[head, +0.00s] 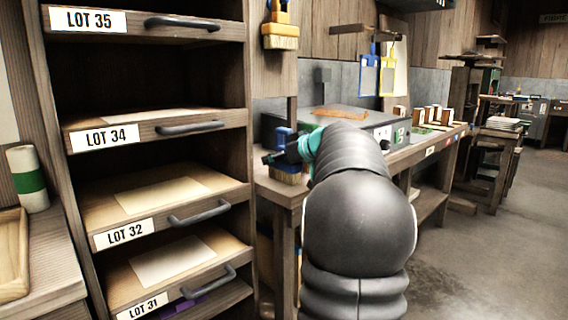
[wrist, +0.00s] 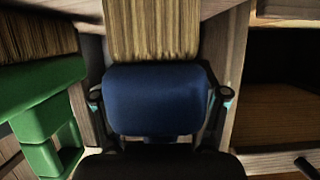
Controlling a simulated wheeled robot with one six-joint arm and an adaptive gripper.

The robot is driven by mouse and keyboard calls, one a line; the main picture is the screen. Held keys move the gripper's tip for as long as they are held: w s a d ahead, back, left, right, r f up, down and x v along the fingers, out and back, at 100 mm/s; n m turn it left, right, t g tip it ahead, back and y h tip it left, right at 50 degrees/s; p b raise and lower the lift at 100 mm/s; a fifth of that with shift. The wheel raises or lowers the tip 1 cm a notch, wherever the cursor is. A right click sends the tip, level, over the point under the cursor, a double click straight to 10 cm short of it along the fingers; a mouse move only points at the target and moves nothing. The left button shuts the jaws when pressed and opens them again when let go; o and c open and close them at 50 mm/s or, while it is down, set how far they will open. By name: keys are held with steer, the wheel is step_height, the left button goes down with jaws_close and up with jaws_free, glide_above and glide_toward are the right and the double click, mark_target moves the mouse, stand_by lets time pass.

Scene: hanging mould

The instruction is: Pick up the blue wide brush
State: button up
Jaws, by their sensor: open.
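The blue wide brush (wrist: 155,98) fills the middle of the wrist view, with its pale bristles (wrist: 152,28) toward the top. In the head view its blue part (head: 284,138) shows near the bench corner, partly hidden by my gripper. My gripper (wrist: 160,97) is open, with one fingertip at each side of the blue body. Small dark gaps seem to show between the fingertips and the brush; I cannot tell whether either touches it. My arm hides much of the gripper in the head view (head: 288,156).
A green handled thing (wrist: 40,115) is close on the left in the wrist view. A yellow brush (head: 281,36) hangs above. A wooden rack (head: 245,110) with labelled drawers stands left, and a bench (head: 440,140) runs to the right.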

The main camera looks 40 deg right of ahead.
jaws_close()
steer(key=shift+r, duration=0.1)
step_height(320, 180, up, 18)
steer(key=p, duration=0.3)
stand_by(0.3)
steer(key=shift+s, duration=0.1)
